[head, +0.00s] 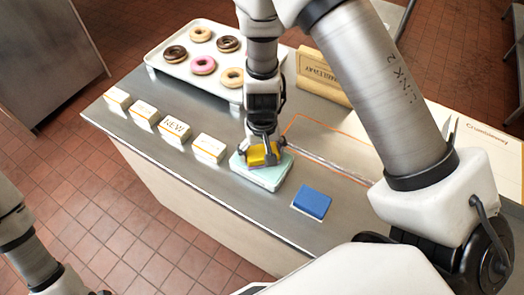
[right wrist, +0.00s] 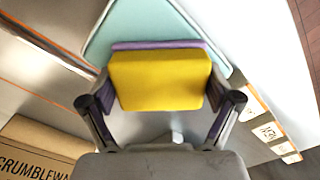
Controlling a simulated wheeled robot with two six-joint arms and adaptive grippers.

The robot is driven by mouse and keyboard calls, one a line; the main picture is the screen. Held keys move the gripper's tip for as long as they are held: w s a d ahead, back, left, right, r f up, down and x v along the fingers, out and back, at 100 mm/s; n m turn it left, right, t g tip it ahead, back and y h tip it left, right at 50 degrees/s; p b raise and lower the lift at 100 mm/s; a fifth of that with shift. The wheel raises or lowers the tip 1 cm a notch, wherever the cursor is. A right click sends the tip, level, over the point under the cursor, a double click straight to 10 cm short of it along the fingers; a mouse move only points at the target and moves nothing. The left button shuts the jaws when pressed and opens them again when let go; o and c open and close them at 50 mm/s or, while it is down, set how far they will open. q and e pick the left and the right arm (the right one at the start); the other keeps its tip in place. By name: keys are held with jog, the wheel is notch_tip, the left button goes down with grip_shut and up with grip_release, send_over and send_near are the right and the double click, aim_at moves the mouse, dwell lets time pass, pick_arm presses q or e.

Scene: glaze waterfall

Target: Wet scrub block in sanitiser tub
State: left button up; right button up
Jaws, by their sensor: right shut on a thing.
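My right gripper (head: 262,146) is shut on a yellow scrub block (head: 262,155) with a purple layer. In the right wrist view the yellow face (right wrist: 160,80) sits between both fingers, with the purple edge (right wrist: 128,45) beyond it. The block is over the pale teal tub (head: 270,175), which has a light rim and stands on the counter. The teal surface (right wrist: 130,20) also shows behind the block in the right wrist view. I cannot tell whether the block touches the teal surface. My left gripper is out of view; only part of that arm shows at lower left.
A blue block (head: 312,203) lies on the steel counter right of the tub. Small white cards (head: 175,131) line the front edge. A donut tray (head: 175,65) stands at the back left, and a tan lettered box (head: 322,78) at the back. Bare counter surrounds the blue block.

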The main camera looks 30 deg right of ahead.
aim_at(262, 150)
jog(key=shift+s, duration=0.1)
dwell(0.3)
notch_tip(262, 150, up, 7)
jog(key=p, duration=0.6)
jog(key=shift+f, duration=0.1)
dwell(0.3)
